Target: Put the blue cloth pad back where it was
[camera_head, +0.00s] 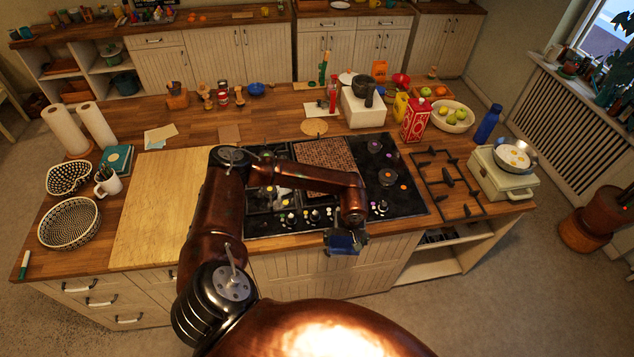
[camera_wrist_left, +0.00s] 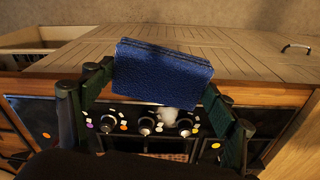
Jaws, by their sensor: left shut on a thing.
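The blue cloth pad (camera_wrist_left: 162,72) is a thick, dark blue rectangle, held slightly tilted between the fingers of my left gripper (camera_wrist_left: 158,85) in the left wrist view. In the head view my left gripper (camera_head: 345,238) hangs just off the front edge of the island, in front of the stove's knobs. The pad (camera_head: 342,244) shows there only as a small blue patch, partly hidden by the gripper. My right gripper is not in view.
The black gas stove (camera_head: 405,198) is set in the wooden counter, with a brown grid mat (camera_head: 325,153) on it. A pale cutting board (camera_head: 150,215) lies left of it. A black grate (camera_head: 447,180) lies right of it. Cabinet fronts (camera_head: 310,270) are below the gripper.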

